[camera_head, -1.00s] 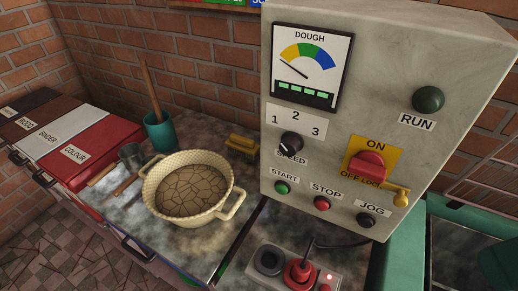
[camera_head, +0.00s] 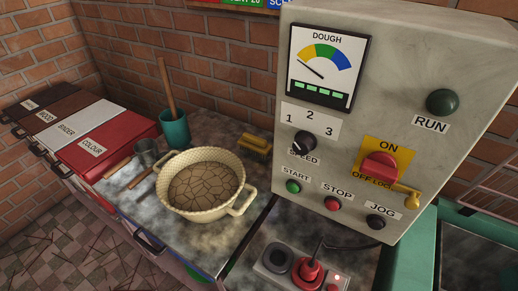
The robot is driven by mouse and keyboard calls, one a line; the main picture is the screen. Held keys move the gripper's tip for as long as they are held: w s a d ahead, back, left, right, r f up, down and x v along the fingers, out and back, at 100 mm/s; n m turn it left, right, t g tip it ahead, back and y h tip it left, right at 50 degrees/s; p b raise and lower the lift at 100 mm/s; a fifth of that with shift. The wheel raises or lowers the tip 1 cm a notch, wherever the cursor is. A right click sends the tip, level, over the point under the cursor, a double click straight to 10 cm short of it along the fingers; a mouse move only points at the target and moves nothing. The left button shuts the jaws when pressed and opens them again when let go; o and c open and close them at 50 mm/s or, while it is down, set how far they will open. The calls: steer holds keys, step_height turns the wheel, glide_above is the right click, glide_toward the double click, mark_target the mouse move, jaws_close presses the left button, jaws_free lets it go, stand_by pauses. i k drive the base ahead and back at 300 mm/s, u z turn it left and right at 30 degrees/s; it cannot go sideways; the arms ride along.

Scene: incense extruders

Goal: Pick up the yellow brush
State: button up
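The yellow brush (camera_head: 256,147) lies on the dusty worktop near the brick wall, just left of the control cabinet. Its yellow back is on top and its darker bristles face down. It sits behind and to the right of the cream two-handled basin, apart from it. My gripper is not in view.
The cream basin (camera_head: 203,185) holds cracked brown dough. A teal pot (camera_head: 174,130) with a wooden stick stands behind it, and a metal scoop (camera_head: 146,152) lies to the left. The grey control cabinet (camera_head: 390,90) rises close beside the brush. A red-knobbed control box (camera_head: 300,272) is in front.

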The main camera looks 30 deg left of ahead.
mark_target(255, 145)
steer(key=k, duration=0.45)
steer(key=z, duration=2.5)
steer(key=k, duration=2.05)
steer(key=u, duration=2.5)
steer(key=i, duration=1)
steer(key=u, duration=0.05)
